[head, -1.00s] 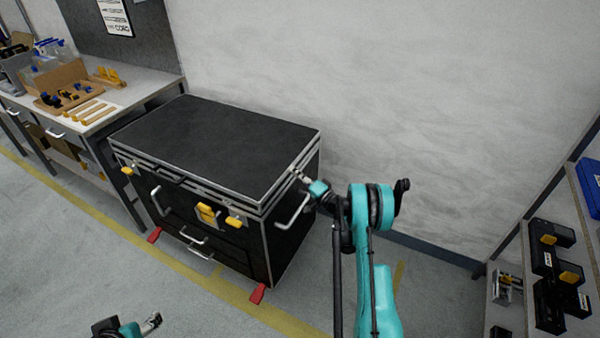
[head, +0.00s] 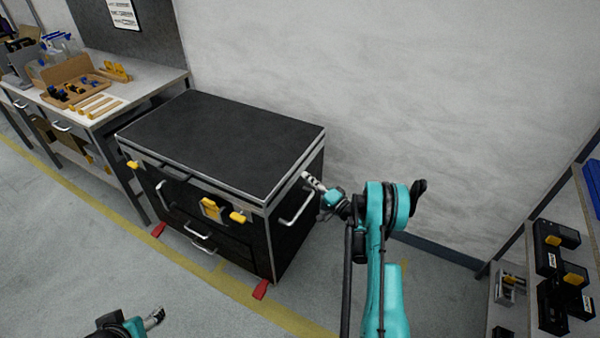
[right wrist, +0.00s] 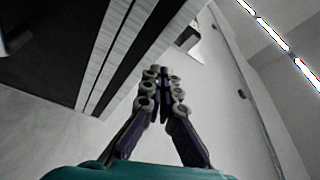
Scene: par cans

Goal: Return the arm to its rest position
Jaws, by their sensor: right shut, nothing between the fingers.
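My right arm comes up from the bottom in the head view, and its gripper (head: 313,181) is at the right side of the black case (head: 225,140), near the lid's edge. I cannot tell whether it touches the case. In the right wrist view the right gripper's fingers (right wrist: 162,75) are together with nothing between them, and the case's striped edge (right wrist: 105,50) is close on the left. My left gripper (head: 154,318) shows at the bottom, in front of the case, too small to tell if it is open.
A workbench (head: 150,82) with a cardboard box (head: 75,92) stands at the back left. A shelf (head: 505,318) with black boxes (head: 552,250) is at the right. A pale wall (head: 400,90) is behind. Bare floor lies in front of the case.

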